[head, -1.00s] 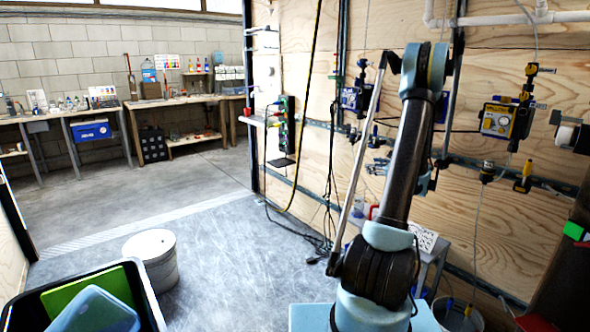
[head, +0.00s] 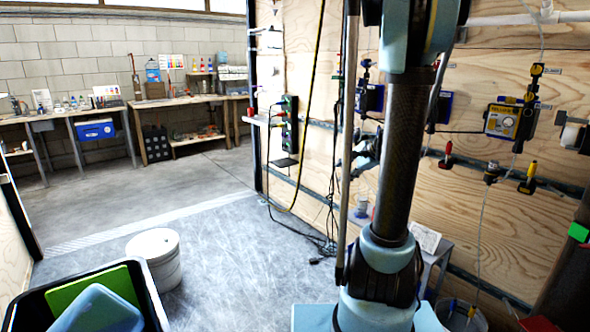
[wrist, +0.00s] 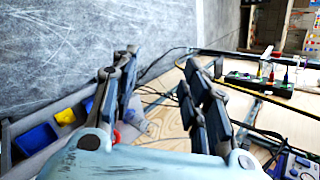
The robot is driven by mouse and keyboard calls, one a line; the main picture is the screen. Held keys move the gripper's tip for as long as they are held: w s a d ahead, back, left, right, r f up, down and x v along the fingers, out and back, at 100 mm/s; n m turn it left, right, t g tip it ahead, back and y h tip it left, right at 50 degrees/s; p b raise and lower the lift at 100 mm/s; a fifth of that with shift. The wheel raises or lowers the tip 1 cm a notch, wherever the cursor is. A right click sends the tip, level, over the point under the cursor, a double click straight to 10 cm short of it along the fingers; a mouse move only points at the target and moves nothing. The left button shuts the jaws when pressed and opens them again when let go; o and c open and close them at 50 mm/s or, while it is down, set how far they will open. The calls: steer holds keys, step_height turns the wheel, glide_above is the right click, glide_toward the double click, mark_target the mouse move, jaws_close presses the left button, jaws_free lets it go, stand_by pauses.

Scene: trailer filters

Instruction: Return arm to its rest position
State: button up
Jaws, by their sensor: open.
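My arm (head: 405,150) stands nearly upright in the head view, its top cut off by the upper edge. My gripper (wrist: 160,62) shows in the wrist view with its two dark fingers spread apart. Nothing is between the fingers. Plywood wall and grey floor lie beyond them. In the head view my arm covers part of the wall, and I cannot clearly make out the gripper there.
A plywood wall (head: 470,215) carries a blue-and-yellow controller (head: 510,121), valves and a power strip (head: 289,125). A grey table (head: 436,262) stands beside my arm. A black crate (head: 22,305) and white bucket (head: 155,258) are at left. Floor beyond is clear.

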steer(key=s+a+f+n+g+h, duration=0.15)
steer(key=s+n, duration=0.25)
steer(key=s, duration=0.5)
steer(key=s+a+f+n+g+h, duration=0.15)
steer(key=s+n, duration=0.25)
steer(key=s, duration=0.5)
steer(key=s+d+f+n+g+h, duration=0.1)
steer(key=s+f+n, duration=0.2)
steer(key=s, duration=0.4)
steer(key=s+d+f+n+h, duration=0.1)
steer(key=s+f+n+h, duration=0.1)
steer(key=s, duration=0.6)
steer(key=shift+d+f+n+g+h, duration=0.35)
steer(key=shift+f+n+g, duration=0.1)
steer(key=shift+n, duration=0.35)
steer(key=shift+w+f, duration=0.2)
steer(key=shift+w, duration=0.25)
steer(key=shift+c, duration=0.3)
